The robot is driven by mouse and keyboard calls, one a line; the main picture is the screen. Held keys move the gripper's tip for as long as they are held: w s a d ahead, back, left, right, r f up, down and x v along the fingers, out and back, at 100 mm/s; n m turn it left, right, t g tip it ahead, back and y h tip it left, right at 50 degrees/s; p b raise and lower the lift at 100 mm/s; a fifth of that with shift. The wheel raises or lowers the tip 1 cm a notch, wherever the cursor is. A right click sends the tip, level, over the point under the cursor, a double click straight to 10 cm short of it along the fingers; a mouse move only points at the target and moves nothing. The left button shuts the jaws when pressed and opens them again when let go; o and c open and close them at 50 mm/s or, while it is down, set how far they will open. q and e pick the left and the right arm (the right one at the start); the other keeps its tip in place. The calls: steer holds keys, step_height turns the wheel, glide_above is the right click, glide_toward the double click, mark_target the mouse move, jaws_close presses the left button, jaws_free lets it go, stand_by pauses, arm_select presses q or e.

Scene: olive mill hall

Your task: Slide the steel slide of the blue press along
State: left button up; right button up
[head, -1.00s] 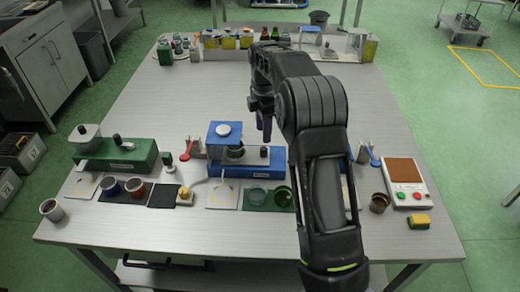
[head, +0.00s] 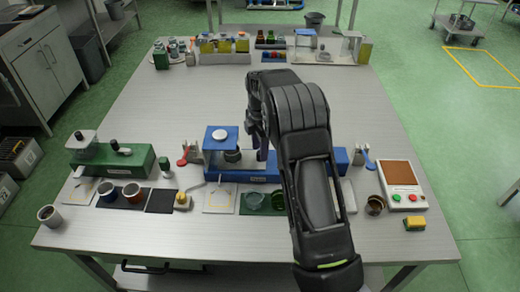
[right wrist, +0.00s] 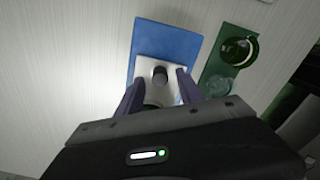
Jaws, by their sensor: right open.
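The blue press (head: 220,174) stands at the middle front of the table, its long blue base running right behind my arm. Its blue head with a white round cap is at the left end. My right gripper (head: 257,153) is low over the base, just right of the head. In the right wrist view my right gripper (right wrist: 158,80) is open, its two dark purple fingers on either side of a dark knob (right wrist: 160,74) on the pale steel slide (right wrist: 148,66). I cannot tell whether the fingers touch it. My left gripper is not in view.
A green press (head: 140,162) stands to the left. A green mat (head: 242,208) with glass dishes lies in front of the blue press.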

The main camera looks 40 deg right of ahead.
steer(key=shift+f, duration=0.7)
jaws_close()
stand_by(1.0)
